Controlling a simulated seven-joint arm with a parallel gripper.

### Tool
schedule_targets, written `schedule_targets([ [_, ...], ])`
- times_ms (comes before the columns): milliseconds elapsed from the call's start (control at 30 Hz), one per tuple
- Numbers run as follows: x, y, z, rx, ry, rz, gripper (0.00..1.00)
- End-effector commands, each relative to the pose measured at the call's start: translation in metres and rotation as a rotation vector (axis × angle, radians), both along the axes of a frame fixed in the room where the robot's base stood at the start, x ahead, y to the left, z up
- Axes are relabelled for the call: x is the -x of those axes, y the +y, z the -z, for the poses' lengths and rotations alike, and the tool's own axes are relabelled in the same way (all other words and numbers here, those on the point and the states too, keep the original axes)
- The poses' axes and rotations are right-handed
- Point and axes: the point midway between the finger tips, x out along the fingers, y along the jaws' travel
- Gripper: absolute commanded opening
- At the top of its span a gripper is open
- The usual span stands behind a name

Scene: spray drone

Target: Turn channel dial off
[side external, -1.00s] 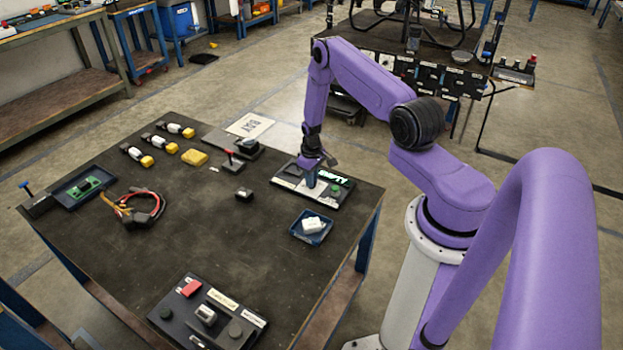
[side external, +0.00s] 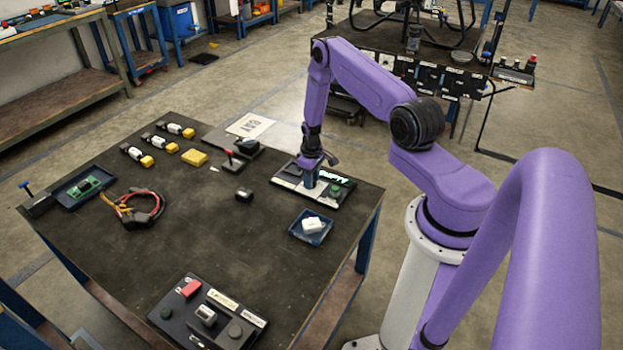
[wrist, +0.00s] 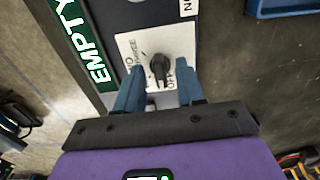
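The channel dial (wrist: 160,68) is a black knob on a white plate with printed labels, one reading OFF, in the wrist view. Its pointer runs roughly up and down in that picture. My gripper (wrist: 159,80) has its two blue fingers apart, one on each side of the knob, with visible gaps. In the side view my gripper (side external: 310,181) points down over the control panel (side external: 285,184), and the dial is hidden behind it there. The panel's lit green EMPTY sign (wrist: 93,55) is left of the dial in the wrist view.
A blue tray (side external: 299,233) with a white item stands in front of the panel. A green button (side external: 335,190) is on the panel, near my fingers.

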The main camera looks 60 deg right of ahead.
Motion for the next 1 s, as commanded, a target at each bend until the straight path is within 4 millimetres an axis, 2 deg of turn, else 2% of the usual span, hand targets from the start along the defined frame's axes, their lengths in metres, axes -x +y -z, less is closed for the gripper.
schedule_targets([
  [167,0.000,0.000,-0.003,0.000,-0.001,0.001,0.38],
  [367,-0.001,0.000,-0.025,0.002,-0.003,0.001,0.38],
  [1000,-0.001,0.000,-0.137,0.002,-0.003,0.001,0.38],
])
